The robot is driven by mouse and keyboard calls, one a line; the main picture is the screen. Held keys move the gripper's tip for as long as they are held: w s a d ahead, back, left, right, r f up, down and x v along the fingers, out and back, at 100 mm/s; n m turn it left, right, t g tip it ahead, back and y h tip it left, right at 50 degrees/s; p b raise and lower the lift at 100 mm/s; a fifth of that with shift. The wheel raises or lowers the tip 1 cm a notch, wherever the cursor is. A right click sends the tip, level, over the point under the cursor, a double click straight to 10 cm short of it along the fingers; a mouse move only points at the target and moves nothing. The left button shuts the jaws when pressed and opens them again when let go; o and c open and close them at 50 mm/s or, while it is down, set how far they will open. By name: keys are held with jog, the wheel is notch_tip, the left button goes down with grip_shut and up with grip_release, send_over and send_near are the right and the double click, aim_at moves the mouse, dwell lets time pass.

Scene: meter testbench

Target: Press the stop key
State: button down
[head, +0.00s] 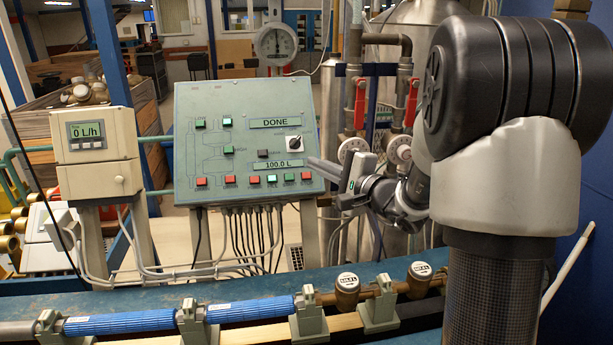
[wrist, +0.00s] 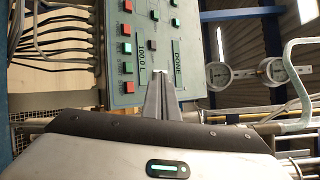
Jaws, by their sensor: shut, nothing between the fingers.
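The grey-green control panel (head: 240,110) stands in the middle of the head view, with several small keys and two displays reading DONE and 100.0 L. Its bottom row has red keys such as one (head: 201,182), a lit green key (head: 272,180) and a red key at the right end (head: 306,176). My gripper (head: 314,163) is shut and empty at the panel's lower right edge. In the wrist view its fingertips (wrist: 160,74) overlap the panel (wrist: 144,70) between the displays; contact is unclear.
A beige meter box (head: 95,138) reading 0 L/h stands left of the panel. Red-handled valves (head: 360,103) and gauges are beside my arm. Cables hang below the panel. A bench with blue pipes (head: 120,322) and brass meters (head: 347,288) runs along the front.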

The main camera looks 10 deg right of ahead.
aim_at(306, 175)
jog(key=shift+w+f+b, duration=0.7)
jog(key=shift+w+f, duration=0.7)
jog(key=shift+w, duration=0.15)
jog(key=shift+w+f+b, duration=0.7)
jog(key=shift+w+f, duration=0.7)
jog(key=shift+w, duration=0.15)
jog(key=shift+w+f, duration=0.1)
jog(key=shift+f, duration=0.05)
jog(key=shift+w+f+b, duration=0.2)
jog(key=shift+b, duration=0.65)
jog(key=shift+w+f+b, duration=0.2)
jog(key=shift+w+b, duration=0.1)
jog(key=shift+b, duration=0.3)
jog(key=shift+s+r+b, duration=0.3)
jog(key=shift+s+r, duration=0.25)
jog(key=shift+s, duration=0.05)
